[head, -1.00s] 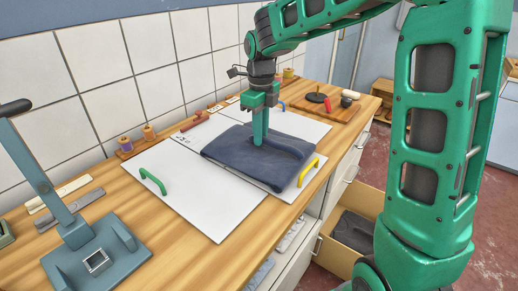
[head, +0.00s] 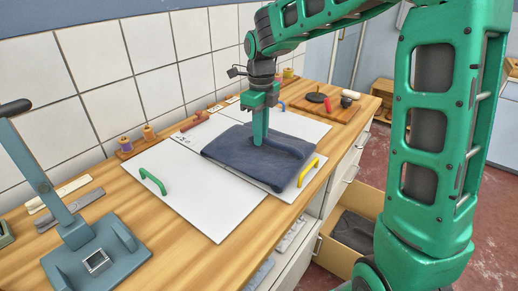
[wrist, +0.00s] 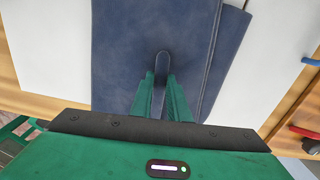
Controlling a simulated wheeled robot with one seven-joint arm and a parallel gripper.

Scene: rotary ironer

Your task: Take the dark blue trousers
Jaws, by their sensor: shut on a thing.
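The dark blue trousers (head: 232,156) lie folded on a white board with a yellow handle. They also show in the wrist view (wrist: 125,50), flat under my gripper. My gripper (head: 259,142) points straight down at the middle of the trousers. In the wrist view its two green fingers (wrist: 161,85) are shut on a raised fold of the dark blue cloth. The rest of the trousers still lies on the board.
White boards (head: 205,200) with green, yellow and blue handles cover the middle of the wooden counter (head: 150,255). A blue-grey lever press (head: 95,255) stands at the left. An open drawer (head: 352,235) with dark cloth is below right. Thread spools (head: 126,144) stand by the tiled wall.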

